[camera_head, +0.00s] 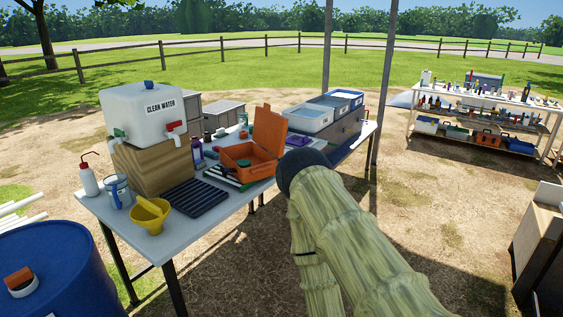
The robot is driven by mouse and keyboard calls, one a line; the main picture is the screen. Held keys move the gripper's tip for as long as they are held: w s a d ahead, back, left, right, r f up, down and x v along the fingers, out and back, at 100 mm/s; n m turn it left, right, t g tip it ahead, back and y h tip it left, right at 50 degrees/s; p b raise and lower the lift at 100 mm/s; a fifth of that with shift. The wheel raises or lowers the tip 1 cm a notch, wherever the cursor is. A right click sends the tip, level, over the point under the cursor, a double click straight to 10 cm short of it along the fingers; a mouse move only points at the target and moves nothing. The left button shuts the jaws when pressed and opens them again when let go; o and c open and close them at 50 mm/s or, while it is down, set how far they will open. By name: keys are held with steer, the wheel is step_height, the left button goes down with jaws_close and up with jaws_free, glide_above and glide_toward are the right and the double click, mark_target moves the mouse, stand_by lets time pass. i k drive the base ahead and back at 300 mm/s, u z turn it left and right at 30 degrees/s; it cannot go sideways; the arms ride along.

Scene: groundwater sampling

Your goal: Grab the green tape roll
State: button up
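I cannot make out the green tape roll for certain. A small green item (243,118) stands on the table behind the open orange case, too small to identify. Another small green patch (243,163) shows at the orange case (262,157), and I cannot tell what it is. The case stands open on the white-topped table (222,207), its lid raised. My arm, in a pale sleeve, fills the lower right of the view and hides part of the ground and table end. My gripper is not in view.
On the table are a clean water tank (145,112) on a wooden block, a yellow funnel (150,215), a dark ribbed mat (195,201), a wash bottle (89,178) and grey bins (310,118). A blue barrel (60,270) stands front left. Shelves (480,105) stand back right. Open dirt lies between.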

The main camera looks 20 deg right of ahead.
mark_target(244, 163)
steer(key=z, duration=0.25)
steer(key=i, duration=1.35)
steer(key=u, duration=0.65)
